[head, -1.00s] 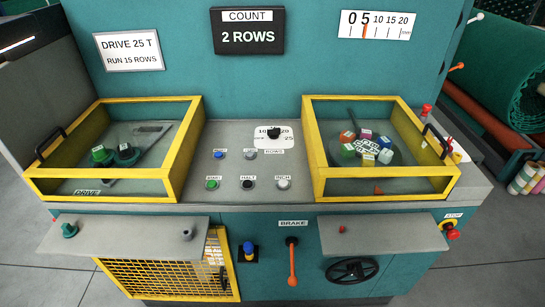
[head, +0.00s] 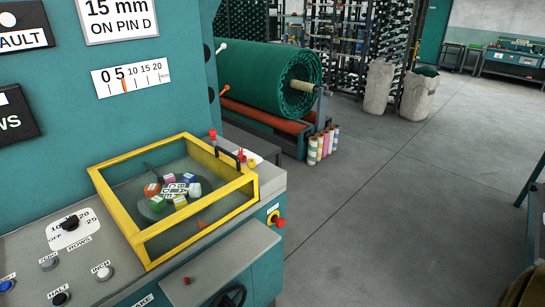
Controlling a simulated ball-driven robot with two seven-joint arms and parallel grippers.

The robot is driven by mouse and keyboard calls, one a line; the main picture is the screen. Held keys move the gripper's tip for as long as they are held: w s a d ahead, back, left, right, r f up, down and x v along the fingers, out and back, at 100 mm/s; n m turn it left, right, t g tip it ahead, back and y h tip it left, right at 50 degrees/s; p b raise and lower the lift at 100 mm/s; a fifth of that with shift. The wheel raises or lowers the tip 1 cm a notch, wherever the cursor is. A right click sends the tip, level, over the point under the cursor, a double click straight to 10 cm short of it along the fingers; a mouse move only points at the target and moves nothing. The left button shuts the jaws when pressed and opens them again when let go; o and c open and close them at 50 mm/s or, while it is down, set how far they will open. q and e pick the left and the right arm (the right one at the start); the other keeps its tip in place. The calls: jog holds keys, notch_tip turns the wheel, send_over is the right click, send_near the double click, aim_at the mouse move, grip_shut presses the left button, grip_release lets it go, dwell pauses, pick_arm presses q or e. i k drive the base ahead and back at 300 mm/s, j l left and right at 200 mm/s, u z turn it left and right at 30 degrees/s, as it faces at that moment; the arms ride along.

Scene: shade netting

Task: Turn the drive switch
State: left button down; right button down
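The part of the machine labelled DRIVE is out of view, and no drive switch shows now. The grey console (head: 125,262) carries a black rotary knob (head: 70,223) on a white ROWS dial plate at the lower left. Near it are a grey button (head: 48,263), a white button marked INCH (head: 103,272) and a black button marked HALT (head: 60,298). A blue button (head: 6,286) is cut by the left edge. Neither of my grippers is in view.
A yellow-framed clear guard (head: 172,196) covers coloured cubes on the console. A red stop button (head: 279,223) juts from the machine's right side. A green netting roll (head: 265,78) and several yarn cones (head: 323,145) stand behind. The grey floor (head: 400,210) on the right is largely clear.

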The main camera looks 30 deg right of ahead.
aim_at(243, 158)
jog(key=z, duration=0.8)
jog(key=i+l, duration=0.15)
jog(key=l+u, duration=0.05)
jog(key=l, duration=0.05)
